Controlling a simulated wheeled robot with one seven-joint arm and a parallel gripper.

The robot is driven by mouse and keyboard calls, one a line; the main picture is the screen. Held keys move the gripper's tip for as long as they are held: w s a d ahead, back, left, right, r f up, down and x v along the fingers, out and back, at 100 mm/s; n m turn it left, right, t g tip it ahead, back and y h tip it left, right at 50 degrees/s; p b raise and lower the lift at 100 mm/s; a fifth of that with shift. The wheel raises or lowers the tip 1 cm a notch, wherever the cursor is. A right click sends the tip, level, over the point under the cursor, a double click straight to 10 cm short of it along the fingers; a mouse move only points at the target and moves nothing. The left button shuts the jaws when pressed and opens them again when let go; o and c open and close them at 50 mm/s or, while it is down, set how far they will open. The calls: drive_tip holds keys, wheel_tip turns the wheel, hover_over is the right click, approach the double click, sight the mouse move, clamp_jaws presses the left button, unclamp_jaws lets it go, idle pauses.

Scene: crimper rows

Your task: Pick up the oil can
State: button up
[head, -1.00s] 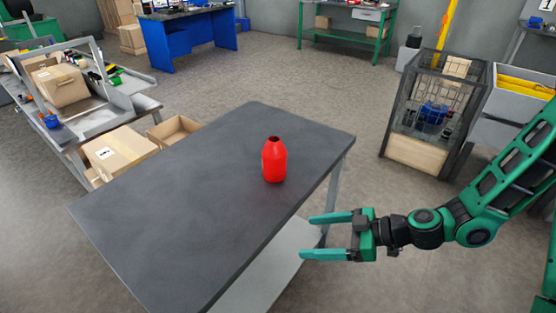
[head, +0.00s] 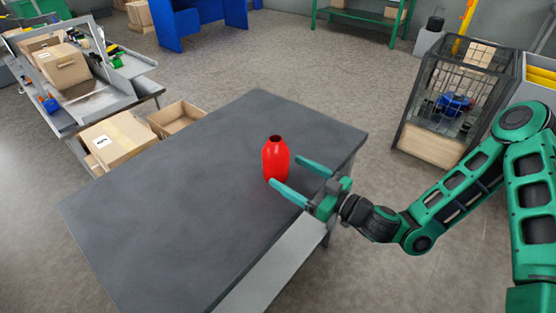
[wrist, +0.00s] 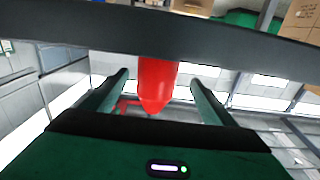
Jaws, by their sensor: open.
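The oil can is a red bottle-shaped can (head: 275,160) with a dark opening on top. It stands upright on the dark grey table (head: 170,200), near the table's right side. My gripper (head: 293,180) is open and empty, at the can's right in the head view, with its fingers pointing toward it. One fingertip overlaps the can's lower edge in that picture; I cannot tell whether they touch. In the wrist view the can (wrist: 157,85) shows centred between my two spread fingers (wrist: 158,84), beyond the palm.
The tabletop around the can is otherwise clear. Cardboard boxes (head: 117,142) stand at the left beyond the table. A wire-sided cage (head: 440,105) stands on the floor at the right. A blue desk (head: 190,20) is at the back.

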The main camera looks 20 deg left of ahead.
sight(276, 162)
drive_tip(key=shift+x, duration=0.9)
drive_tip(key=shift+w+x, duration=0.2)
drive_tip(key=shift+x, duration=2.2)
drive_tip(key=shift+d+r, duration=0.1)
drive_tip(key=shift+r, duration=0.05)
drive_tip(key=c, duration=1.3)
